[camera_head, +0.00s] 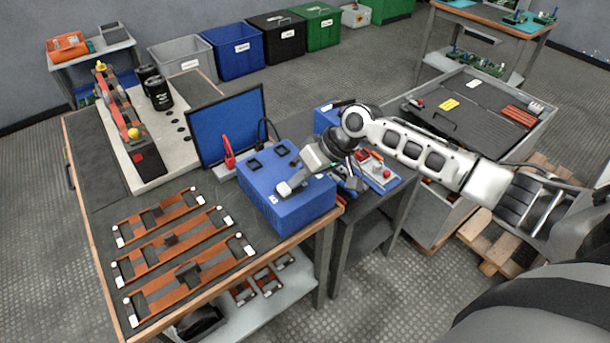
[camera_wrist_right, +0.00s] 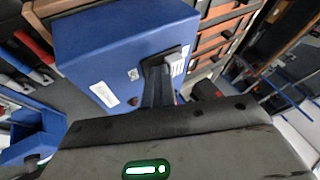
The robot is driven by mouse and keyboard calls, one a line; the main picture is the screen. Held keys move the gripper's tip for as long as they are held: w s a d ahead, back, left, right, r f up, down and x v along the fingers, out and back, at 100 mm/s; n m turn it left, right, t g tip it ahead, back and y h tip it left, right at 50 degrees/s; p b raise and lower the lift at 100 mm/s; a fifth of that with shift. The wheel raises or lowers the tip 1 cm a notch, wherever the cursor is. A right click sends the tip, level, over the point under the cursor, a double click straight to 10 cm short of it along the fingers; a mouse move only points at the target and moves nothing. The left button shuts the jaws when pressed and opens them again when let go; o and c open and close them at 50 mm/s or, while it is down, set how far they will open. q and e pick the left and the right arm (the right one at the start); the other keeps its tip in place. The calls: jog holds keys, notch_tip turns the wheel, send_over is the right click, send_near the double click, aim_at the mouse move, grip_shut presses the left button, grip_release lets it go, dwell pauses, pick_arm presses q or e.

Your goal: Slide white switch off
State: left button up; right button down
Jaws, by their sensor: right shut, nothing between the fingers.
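The blue box (camera_head: 303,205) stands at the right end of the workbench. In the right wrist view, the blue box (camera_wrist_right: 120,45) fills the upper left, and a white ribbed switch (camera_wrist_right: 177,68) shows at its edge beside a dark plate. My right gripper (camera_head: 287,189) is shut and empty, its fingertips over the near left part of the box top. In the wrist view, the right gripper (camera_wrist_right: 157,70) has its tips right beside the white switch; I cannot tell if they touch. My left gripper is not in view.
A blue panel (camera_head: 226,125) stands behind the box, with a red clamp (camera_head: 229,152) before it. Copper bar frames (camera_head: 175,250) lie on the bench to the left. A side table with tools (camera_head: 378,172) stands to the right under my right arm.

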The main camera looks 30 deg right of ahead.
jog(key=shift+a+r, duration=0.1)
jog(key=shift+a, duration=0.1)
jog(key=d, duration=0.5)
jog(key=shift+w+r, duration=0.2)
jog(key=shift+r, duration=0.2)
jog(key=v, duration=0.8)
jog(key=shift+d+r+b, duration=0.2)
jog(key=shift+r+b, duration=0.1)
jog(key=shift+b, duration=0.15)
jog(key=shift+s, duration=0.1)
